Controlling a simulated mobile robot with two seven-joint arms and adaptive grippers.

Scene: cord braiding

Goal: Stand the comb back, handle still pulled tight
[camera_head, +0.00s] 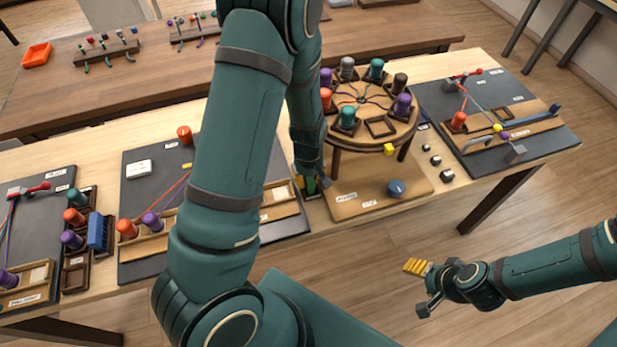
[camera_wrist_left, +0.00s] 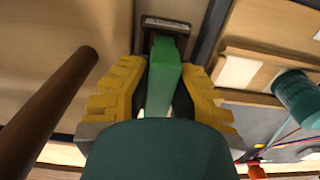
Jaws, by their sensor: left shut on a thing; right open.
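My left gripper (camera_head: 308,184) is low at the near edge of the bench, beside the round stand. In the left wrist view its yellow fingers (camera_wrist_left: 163,95) are shut on a green bar, which I take to be the comb (camera_wrist_left: 163,75). The comb's far end is at a small dark holder (camera_wrist_left: 167,27); whether it is fully seated I cannot tell. My left arm hides much of the middle board. Red handles show on the left board (camera_head: 30,189) and right board (camera_head: 466,75); I cannot tell which is meant. My right gripper (camera_head: 424,287) is open and empty over the floor.
The round stand (camera_head: 378,140) carries several spools close right of my left gripper. The middle dark board (camera_head: 140,205) lies to its left. A rack of spools and a blue block (camera_head: 98,232) stand further left. A brown leg (camera_wrist_left: 50,110) is close in the wrist view.

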